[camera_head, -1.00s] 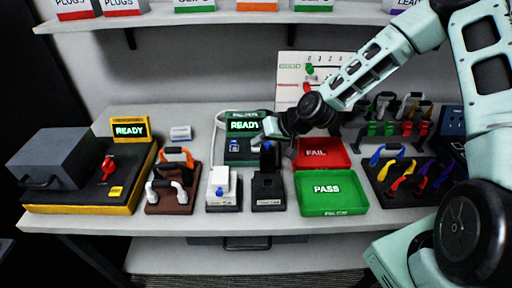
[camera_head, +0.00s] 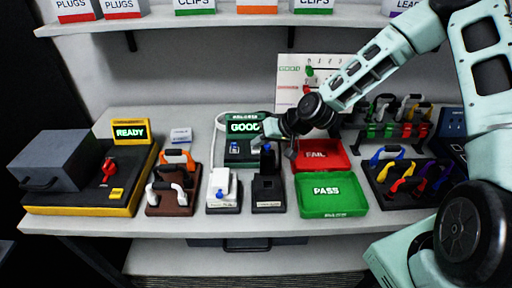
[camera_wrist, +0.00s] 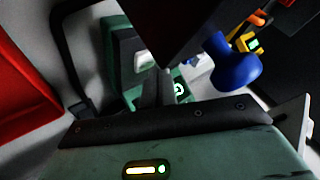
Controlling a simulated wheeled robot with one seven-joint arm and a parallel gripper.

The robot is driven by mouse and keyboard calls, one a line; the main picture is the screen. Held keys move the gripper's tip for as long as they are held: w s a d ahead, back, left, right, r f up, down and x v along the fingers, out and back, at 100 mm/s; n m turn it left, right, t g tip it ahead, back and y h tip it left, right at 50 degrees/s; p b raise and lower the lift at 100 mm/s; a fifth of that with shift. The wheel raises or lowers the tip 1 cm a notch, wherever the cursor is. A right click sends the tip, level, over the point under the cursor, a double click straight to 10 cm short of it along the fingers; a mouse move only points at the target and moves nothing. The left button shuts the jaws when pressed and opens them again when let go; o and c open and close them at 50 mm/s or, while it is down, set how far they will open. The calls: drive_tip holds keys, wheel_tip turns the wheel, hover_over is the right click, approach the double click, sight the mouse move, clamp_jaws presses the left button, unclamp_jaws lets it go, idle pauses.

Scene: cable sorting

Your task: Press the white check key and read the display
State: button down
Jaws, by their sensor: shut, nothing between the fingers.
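The green tester (camera_head: 240,158) stands at the back middle of the bench. Its display (camera_head: 243,128) is lit and reads "GOOD". My gripper (camera_head: 268,130) is shut and empty, at the right side of the tester near the display. In the wrist view the closed fingers (camera_wrist: 167,85) come down at the green tester (camera_wrist: 122,50), and part of its lit display (camera_wrist: 180,90) shows beside them. I cannot make out the white check key for certain; the gripper covers that part of the tester in the head view.
A black fixture with a blue lever (camera_head: 268,190) stands just in front of my gripper. A white fixture (camera_head: 222,190) is left of it. The red FAIL tray (camera_head: 340,164) and green PASS tray (camera_head: 332,207) lie to the right. A shelf (camera_head: 215,20) runs above.

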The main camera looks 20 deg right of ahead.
sight(258, 151)
drive_tip(key=shift+r, duration=0.3)
wheel_tip(258, 151, up, 5)
drive_tip(key=p, duration=0.4)
idle(0.9)
drive_tip(key=shift+s+a, duration=0.25)
drive_tip(key=s+a+r+n+g+h, duration=0.2)
drive_tip(key=s+r, duration=0.2)
drive_tip(key=s, duration=0.6)
drive_tip(key=s+a+r+n+g+h, duration=0.2)
drive_tip(key=s+r, duration=0.3)
drive_tip(key=s, duration=0.6)
drive_tip(key=s+a+r+n+g+h, duration=0.2)
drive_tip(key=s+r, duration=0.3)
drive_tip(key=s, duration=0.6)
drive_tip(key=shift+a+r+n, duration=0.2)
drive_tip(key=shift+a+n, duration=0.1)
drive_tip(key=shift+n, duration=0.3)
